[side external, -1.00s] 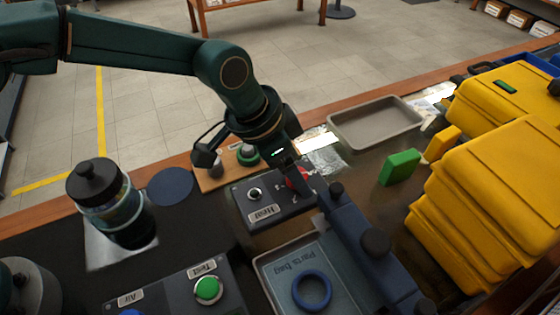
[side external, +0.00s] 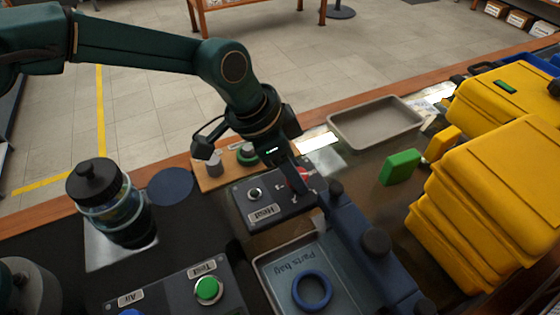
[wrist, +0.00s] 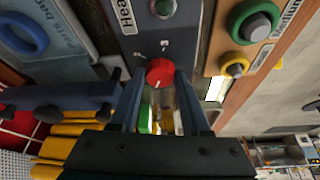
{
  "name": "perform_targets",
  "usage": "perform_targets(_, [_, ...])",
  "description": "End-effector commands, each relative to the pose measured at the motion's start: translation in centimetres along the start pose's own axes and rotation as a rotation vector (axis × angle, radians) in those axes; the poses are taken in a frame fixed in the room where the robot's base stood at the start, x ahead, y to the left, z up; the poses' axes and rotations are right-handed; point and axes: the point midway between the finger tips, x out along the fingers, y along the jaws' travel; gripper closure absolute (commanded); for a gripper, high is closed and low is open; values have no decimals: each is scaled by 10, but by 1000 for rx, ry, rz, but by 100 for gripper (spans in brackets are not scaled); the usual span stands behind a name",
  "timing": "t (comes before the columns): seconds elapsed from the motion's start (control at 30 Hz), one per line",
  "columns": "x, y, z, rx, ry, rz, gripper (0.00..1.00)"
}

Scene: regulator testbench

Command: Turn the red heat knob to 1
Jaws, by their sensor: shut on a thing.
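The red heat knob (wrist: 160,72) sits on the dark Heat panel (wrist: 150,20), below a round metal part in the wrist view. My gripper (wrist: 159,78) is shut on the knob, one finger at each side. Small white marks show on the panel around the knob; I cannot read them or the knob's pointer for certain. In the side view, the Heat panel (side external: 243,204) lies flat on the bench with its label facing front. The red knob (side external: 303,176) shows only partly behind my gripper (side external: 303,184).
A dark blue fixture (side external: 350,245) with knobs stands close right of the panel. A parts tray (side external: 262,268) with a blue ring is in front. A green block (side external: 400,167) and yellow bins (side external: 490,200) are at right. A wooden board (side external: 207,182) with fittings lies behind.

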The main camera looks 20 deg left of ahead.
Motion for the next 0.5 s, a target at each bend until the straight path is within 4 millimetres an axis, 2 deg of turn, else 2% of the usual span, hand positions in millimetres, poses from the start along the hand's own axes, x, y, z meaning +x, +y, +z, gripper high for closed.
perform_targets(0.5, [1,-3,0,355,0,149,100])
